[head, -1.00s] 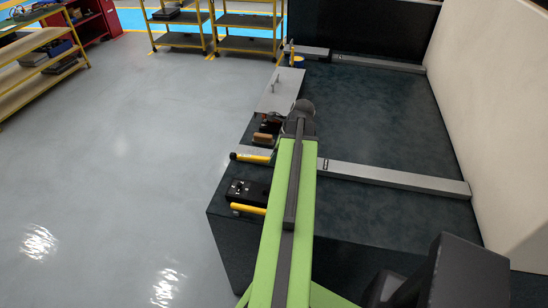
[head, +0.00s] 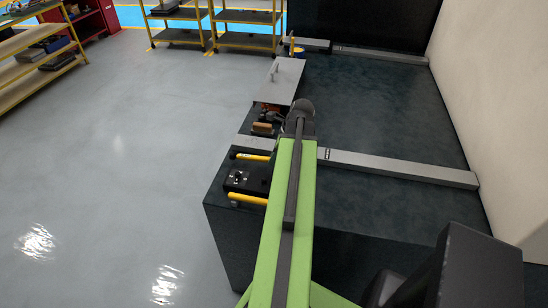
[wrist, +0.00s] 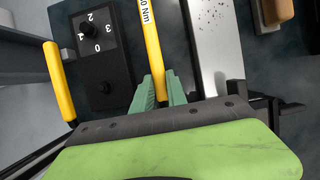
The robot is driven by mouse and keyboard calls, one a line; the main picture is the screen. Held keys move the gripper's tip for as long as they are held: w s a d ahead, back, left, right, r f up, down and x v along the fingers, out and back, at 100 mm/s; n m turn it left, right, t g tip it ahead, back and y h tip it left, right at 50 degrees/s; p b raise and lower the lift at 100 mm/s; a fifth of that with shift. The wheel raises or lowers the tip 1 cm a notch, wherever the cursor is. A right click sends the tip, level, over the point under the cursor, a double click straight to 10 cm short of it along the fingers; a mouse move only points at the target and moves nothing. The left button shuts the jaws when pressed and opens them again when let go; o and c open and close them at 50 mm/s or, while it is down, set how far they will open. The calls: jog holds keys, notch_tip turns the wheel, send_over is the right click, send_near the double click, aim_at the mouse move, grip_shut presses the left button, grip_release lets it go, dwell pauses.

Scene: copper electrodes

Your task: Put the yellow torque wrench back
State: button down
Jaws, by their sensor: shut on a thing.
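My gripper (wrist: 161,90) has its green fingers closed on a yellow torque wrench (wrist: 152,35) with "Nm" lettering on its shaft. In the head view the yellow wrench (head: 250,157) sticks out left of my arm, which hides the gripper and the wrench's other end. The wrench shows between a black box (wrist: 108,78) with a numbered dial and a silver bar (wrist: 206,50). I cannot tell whether it touches the surface below. A second yellow handle (wrist: 58,82) lies on the far side of the black box, also seen in the head view (head: 249,199).
The dark bench (head: 375,115) carries a long silver bar (head: 400,168), brown blocks (head: 262,129) and a grey plate (head: 280,80). A pale wall (head: 485,110) stands at right. Open floor (head: 120,160) lies left; shelves (head: 178,40) stand at the back.

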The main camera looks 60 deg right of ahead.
jog(key=shift+f+b, duration=1.1)
jog(key=shift+r, duration=0.1)
jog(key=c, duration=1.3)
grip_release()
jog(key=shift+o, duration=0.6)
jog(key=o, duration=0.4)
jog(key=shift+p+v, duration=1.15)
jog(key=shift+p, duration=0.1)
jog(key=shift+p+v, duration=1.65)
jog(key=shift+v, duration=0.25)
